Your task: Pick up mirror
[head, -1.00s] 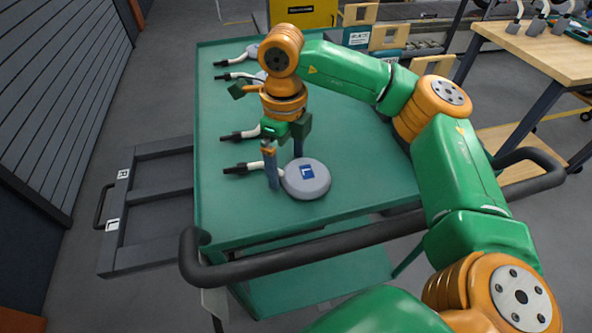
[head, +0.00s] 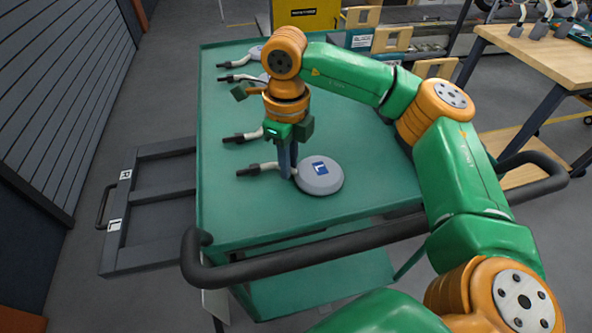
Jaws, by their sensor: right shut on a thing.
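A round grey mirror (head: 321,178) with a blue label marked L and a white stem ending in a black clamp (head: 247,172) is at the near part of the green cart top (head: 370,190). My right gripper (head: 288,172) points down and is shut on this mirror at its stem, beside the round head. I cannot tell whether the mirror is lifted off the surface. Further mirrors lie behind it along the cart's left side, one stem (head: 243,137) partly hidden by my gripper. My left gripper is not in view.
A black handle bar (head: 300,260) runs along the cart's near edge. A dark frame marked R and L (head: 150,205) is on the floor at left. A wooden workbench (head: 540,55) with more mirrors stands at right. A yellow box (head: 306,14) is behind the cart.

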